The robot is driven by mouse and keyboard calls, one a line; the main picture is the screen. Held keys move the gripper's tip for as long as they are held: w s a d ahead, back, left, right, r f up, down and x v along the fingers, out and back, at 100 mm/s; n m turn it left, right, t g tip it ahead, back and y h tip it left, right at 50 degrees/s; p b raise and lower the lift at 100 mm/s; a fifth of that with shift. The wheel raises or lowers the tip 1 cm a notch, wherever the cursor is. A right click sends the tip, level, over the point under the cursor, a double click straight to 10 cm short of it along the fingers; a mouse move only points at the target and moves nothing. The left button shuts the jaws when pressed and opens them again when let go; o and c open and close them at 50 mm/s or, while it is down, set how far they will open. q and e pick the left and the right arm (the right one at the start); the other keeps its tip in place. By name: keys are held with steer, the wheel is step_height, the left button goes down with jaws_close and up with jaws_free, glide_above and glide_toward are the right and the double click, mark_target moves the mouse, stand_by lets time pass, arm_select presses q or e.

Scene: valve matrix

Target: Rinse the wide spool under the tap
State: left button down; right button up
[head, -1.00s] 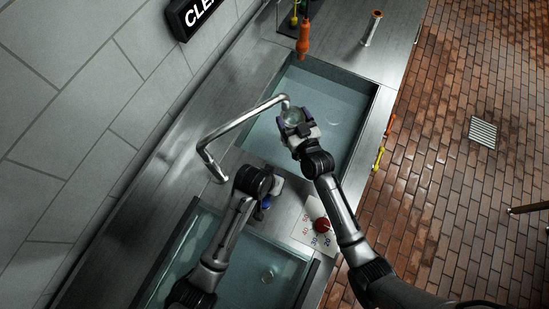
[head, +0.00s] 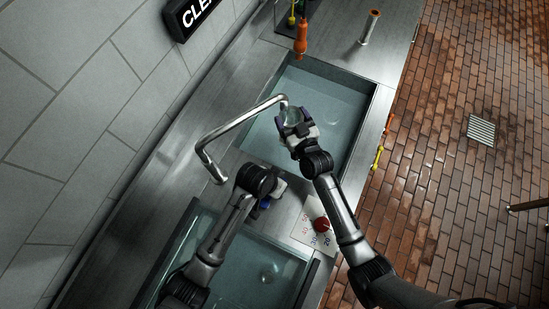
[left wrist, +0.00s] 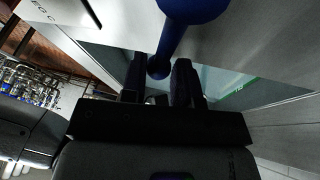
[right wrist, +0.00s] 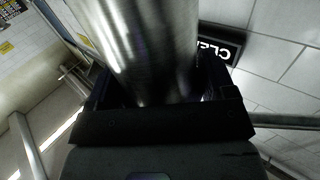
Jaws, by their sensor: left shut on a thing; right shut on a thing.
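The bent metal tap (head: 240,121) reaches over the far basin, its spout end close to my right gripper. My right gripper (head: 291,118) is shut on the wide spool, which shows as a large shiny metal cylinder in the right wrist view (right wrist: 160,45). In the head view the fingers partly hide the spool; I cannot tell whether water runs onto it. My left gripper (left wrist: 160,80) is shut on a blue handle (left wrist: 172,42), a bar with rounded ends. In the head view the left gripper (head: 270,199) is beside the ledge between the basins, mostly hidden by its wrist.
The far basin (head: 345,83) and near basin (head: 290,258) hold water. A red knob (head: 321,224) sits on a numbered plate. Orange (head: 301,38) and yellow (head: 377,157) handled parts and an upright metal cylinder (head: 370,27) stand around the counter.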

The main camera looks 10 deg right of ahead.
arm_select(q)
steer(key=shift+s+d+m, duration=0.15)
steer(key=shift+m, duration=0.25)
steer(key=c, duration=1.1)
jaws_free()
steer(key=shift+r, duration=0.1)
steer(key=v, duration=1.2)
